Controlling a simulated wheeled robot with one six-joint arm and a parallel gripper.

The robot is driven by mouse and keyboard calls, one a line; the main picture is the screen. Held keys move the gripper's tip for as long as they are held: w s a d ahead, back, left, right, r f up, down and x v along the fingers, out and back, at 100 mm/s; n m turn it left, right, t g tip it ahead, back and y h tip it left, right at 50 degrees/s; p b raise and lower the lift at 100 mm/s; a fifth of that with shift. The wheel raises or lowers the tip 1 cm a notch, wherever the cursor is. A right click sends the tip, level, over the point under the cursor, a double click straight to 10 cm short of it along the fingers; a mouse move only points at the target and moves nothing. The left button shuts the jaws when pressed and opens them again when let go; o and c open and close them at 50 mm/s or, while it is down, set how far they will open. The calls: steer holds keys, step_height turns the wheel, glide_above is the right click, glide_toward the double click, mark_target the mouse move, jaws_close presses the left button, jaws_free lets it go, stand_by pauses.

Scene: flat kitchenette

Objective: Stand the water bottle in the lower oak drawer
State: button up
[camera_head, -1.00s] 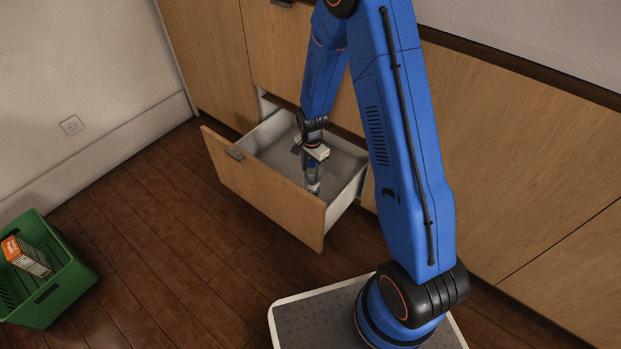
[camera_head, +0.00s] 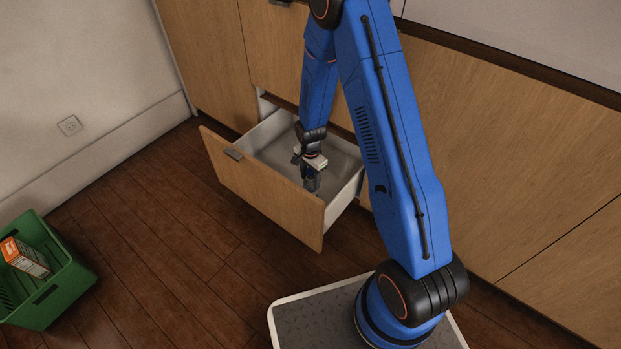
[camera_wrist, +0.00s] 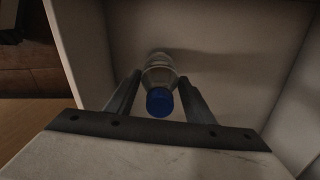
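The water bottle (camera_wrist: 159,77), clear with a blue cap, is upright between the two fingers of my gripper (camera_wrist: 160,80) in the wrist view, its cap towards the camera. The fingertips lie close against its sides, and my gripper looks shut on it. In the head view my gripper (camera_head: 311,183) points down inside the open lower oak drawer (camera_head: 262,195), near its front right corner. The bottle is mostly hidden there by the fingers and drawer front. I cannot tell whether its base touches the drawer floor.
The drawer's pale interior (camera_head: 345,160) is otherwise bare where visible. A green crate (camera_head: 62,290) holding an orange and white box (camera_head: 24,257) stands on the wooden floor at left. Oak cabinet fronts (camera_head: 520,150) run along the right.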

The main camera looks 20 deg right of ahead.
steer(key=o, duration=0.4)
steer(key=shift+r, duration=0.1)
step_height(320, 180, up, 12)
steer(key=shift+r, duration=0.2)
steer(key=s+d+r+n+t, duration=0.15)
steer(key=s+r, duration=0.25)
steer(key=r, duration=0.4)
steer(key=s+d+r+n, duration=0.15)
steer(key=s+r, duration=0.25)
steer(key=r, duration=0.4)
steer(key=s+d+r+n+t, duration=0.1)
steer(key=s+r+n, duration=0.25)
steer(key=r, duration=0.35)
steer(key=s+d+r+n, duration=0.1)
steer(key=s+r+n, duration=0.1)
steer(key=s, duration=0.5)
steer(key=s+d+r+n+t, duration=0.1)
steer(key=s+r+n, duration=0.1)
steer(key=s+r, duration=0.3)
steer(key=s+d+r+n+t, duration=0.1)
steer(key=s+r+n, duration=0.1)
steer(key=s, duration=0.8)
steer(key=shift+r, duration=0.9)
